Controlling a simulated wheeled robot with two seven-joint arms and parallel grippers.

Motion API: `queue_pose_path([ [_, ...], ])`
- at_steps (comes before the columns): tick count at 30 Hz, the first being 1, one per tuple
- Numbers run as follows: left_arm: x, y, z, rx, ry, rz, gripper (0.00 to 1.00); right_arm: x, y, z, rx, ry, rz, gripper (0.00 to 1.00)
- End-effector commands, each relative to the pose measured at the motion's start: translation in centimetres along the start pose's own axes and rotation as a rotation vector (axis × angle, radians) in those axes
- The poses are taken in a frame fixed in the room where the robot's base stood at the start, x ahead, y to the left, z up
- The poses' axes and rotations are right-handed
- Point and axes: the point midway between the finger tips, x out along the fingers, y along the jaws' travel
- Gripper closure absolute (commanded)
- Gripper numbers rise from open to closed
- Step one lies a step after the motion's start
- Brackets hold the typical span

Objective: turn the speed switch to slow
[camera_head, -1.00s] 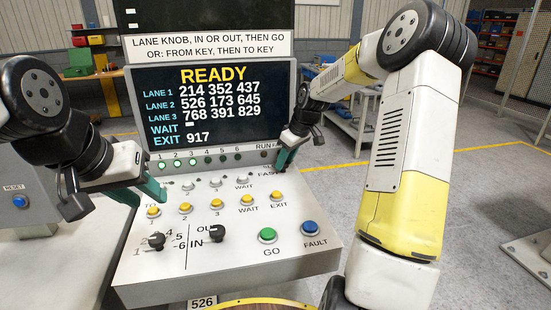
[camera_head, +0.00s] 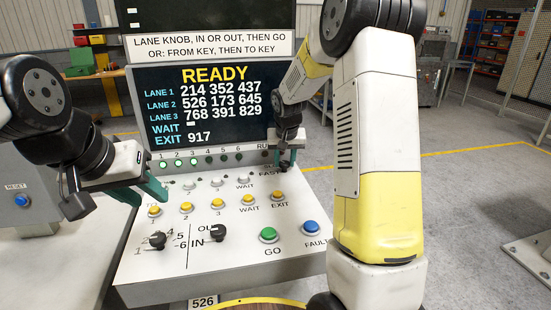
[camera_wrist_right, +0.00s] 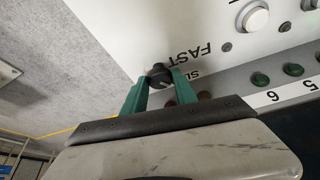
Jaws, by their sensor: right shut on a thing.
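The speed switch (camera_wrist_right: 158,75) is a small black knob on the grey panel, seen in the right wrist view. The word FAST is printed beside it, and a second label starting with "SL" is partly hidden by a finger. My right gripper (camera_head: 282,163) is at the panel's upper right corner, where it hides the switch in the head view. In the right wrist view its green fingers stand on both sides of the knob, shut on it. My left gripper (camera_head: 152,196) hangs over the panel's left edge, its green fingers apart and empty.
The console (camera_head: 190,262) carries white and yellow buttons, two black knobs, a green GO button (camera_head: 268,235) and a blue FAULT button (camera_head: 310,227). The screen (camera_head: 208,110) behind reads READY. Open floor lies to the right.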

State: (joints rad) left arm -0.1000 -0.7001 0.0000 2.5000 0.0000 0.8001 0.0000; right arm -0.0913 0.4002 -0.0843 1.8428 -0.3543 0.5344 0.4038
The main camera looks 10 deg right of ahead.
Motion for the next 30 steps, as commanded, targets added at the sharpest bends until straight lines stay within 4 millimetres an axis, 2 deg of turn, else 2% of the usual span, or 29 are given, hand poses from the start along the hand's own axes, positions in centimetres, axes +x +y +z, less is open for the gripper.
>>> queue_pose_path([
  [9, 0.00, 0.00, 0.00, 0.000, 0.000, 0.000, 0.64, 0.00, -0.05, -0.01, 0.083, -0.001, 0.035, 1.00],
  [23, 0.00, 0.00, 0.00, 0.000, 0.000, 0.000, 0.64, 0.01, -0.06, 0.00, 0.095, -0.001, 0.038, 1.00],
  [24, 0.00, 0.00, 0.00, 0.000, 0.000, 0.000, 0.64, 0.01, -0.07, 0.00, 0.094, -0.001, 0.038, 0.58],
  [26, 0.00, 0.00, 0.00, 0.000, 0.000, 0.000, 0.64, 0.02, -0.07, 0.00, 0.094, -0.001, 0.038, 0.46],
  [30, 0.00, 0.00, 0.00, 0.000, 0.000, 0.000, 0.64, 0.02, -0.07, 0.01, 0.093, -0.001, 0.038, 0.45],
])
